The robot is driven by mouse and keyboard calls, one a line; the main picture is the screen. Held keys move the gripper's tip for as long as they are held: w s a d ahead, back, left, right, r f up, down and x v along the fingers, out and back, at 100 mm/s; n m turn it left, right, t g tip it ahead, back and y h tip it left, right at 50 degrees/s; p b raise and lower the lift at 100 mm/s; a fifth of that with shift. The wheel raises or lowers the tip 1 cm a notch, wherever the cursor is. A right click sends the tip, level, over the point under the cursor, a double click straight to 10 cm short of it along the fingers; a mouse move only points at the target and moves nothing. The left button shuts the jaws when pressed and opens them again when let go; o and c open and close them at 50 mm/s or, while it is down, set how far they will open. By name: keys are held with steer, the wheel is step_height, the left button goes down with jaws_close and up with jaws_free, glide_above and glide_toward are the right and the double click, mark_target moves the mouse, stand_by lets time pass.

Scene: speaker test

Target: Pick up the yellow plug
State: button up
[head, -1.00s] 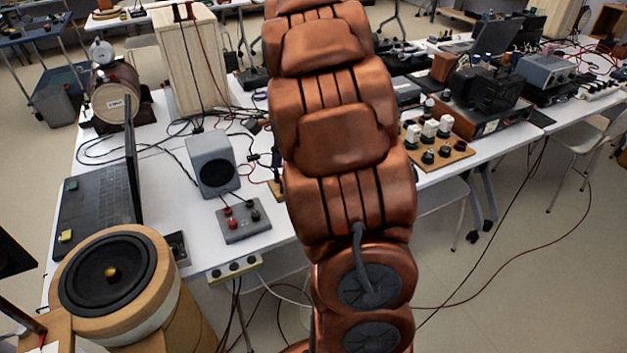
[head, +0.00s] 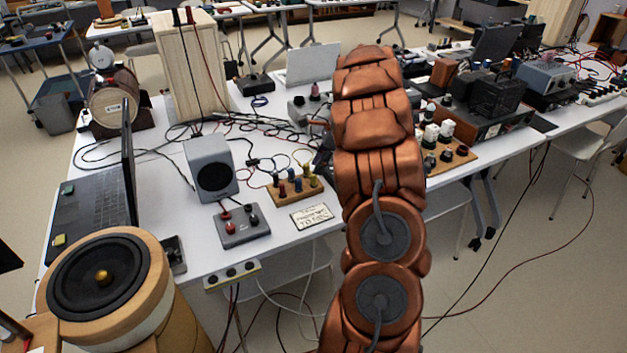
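A small wooden board (head: 285,194) with several coloured plugs stands on the white table, left of my arm. A yellow plug (head: 314,181) appears upright at the board's right end; it is small in this view. Red and blue plugs stand beside it. My gripper (head: 323,150) seems to be the dark shape at the left edge of my copper-coloured arm, just behind and right of the board. It is mostly hidden by the arm, and its fingers cannot be made out. I see no contact with the plug.
A grey speaker (head: 212,168) and a grey terminal box (head: 242,226) stand left of the board. A lettered card (head: 311,216) lies in front of it. Loose cables run behind. A second wooden board (head: 455,157) with several knobs is right of my arm.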

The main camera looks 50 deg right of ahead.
mark_target(314, 176)
steer(key=shift+p+x, duration=0.35)
steer(key=shift+x, duration=2.25)
steer(key=shift+s+d, duration=0.1)
steer(key=shift+c, duration=0.3)
jaws_close()
